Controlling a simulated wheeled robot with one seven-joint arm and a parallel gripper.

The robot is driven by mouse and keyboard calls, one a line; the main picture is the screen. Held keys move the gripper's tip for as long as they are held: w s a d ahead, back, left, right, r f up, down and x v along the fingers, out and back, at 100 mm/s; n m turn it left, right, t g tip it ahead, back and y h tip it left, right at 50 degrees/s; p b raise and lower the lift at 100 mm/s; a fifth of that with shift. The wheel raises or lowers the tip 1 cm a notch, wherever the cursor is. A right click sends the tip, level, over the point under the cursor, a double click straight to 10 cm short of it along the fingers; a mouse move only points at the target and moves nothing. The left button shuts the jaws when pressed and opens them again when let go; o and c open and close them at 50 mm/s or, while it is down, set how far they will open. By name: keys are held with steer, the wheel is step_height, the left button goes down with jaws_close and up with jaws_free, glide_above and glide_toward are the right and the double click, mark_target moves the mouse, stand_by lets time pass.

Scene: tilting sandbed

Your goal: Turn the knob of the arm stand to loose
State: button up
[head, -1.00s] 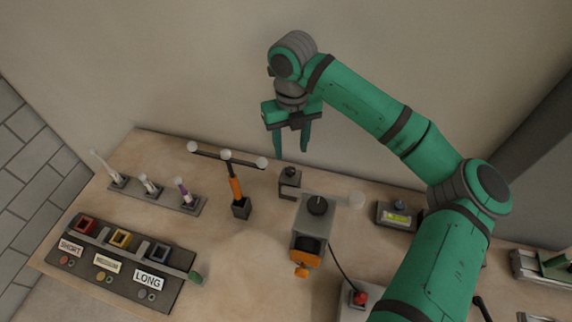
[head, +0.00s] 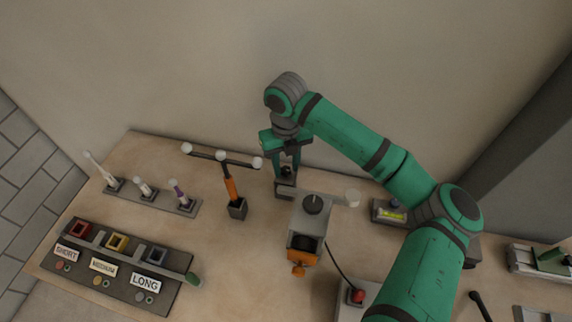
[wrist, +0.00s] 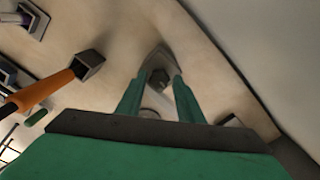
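A small grey stand (head: 286,188) is at the back middle of the table. In the wrist view its grey plate (wrist: 166,58) carries a dark knob (wrist: 158,77). My gripper (head: 287,174) points down over this stand. In the wrist view my gripper (wrist: 159,78) is open, one green finger on each side of the knob, with small gaps visible. The head view hides the knob behind the fingers. Just in front stands a grey box (head: 306,222) with a black dial (head: 313,203) on top and an orange part (head: 302,256) below. I see no label reading loose.
Left of the stand is an orange-handled tool (head: 231,188) with white balls, upright in a dark holder (head: 238,209). A labelled tray (head: 120,265) and a rack (head: 155,198) lie further left. A white round piece (head: 352,198) and a red-button box (head: 355,297) are to the right.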

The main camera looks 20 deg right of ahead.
steer(key=c, duration=0.6)
steer(key=shift+n, duration=0.3)
steer(key=n, duration=0.3)
steer(key=shift+w+n, duration=0.1)
steer(key=shift+n, duration=0.2)
steer(key=n, duration=0.4)
steer(key=shift+n, duration=0.3)
steer(key=n, duration=1.1)
steer(key=shift+a, duration=0.15)
steer(key=o, duration=1)
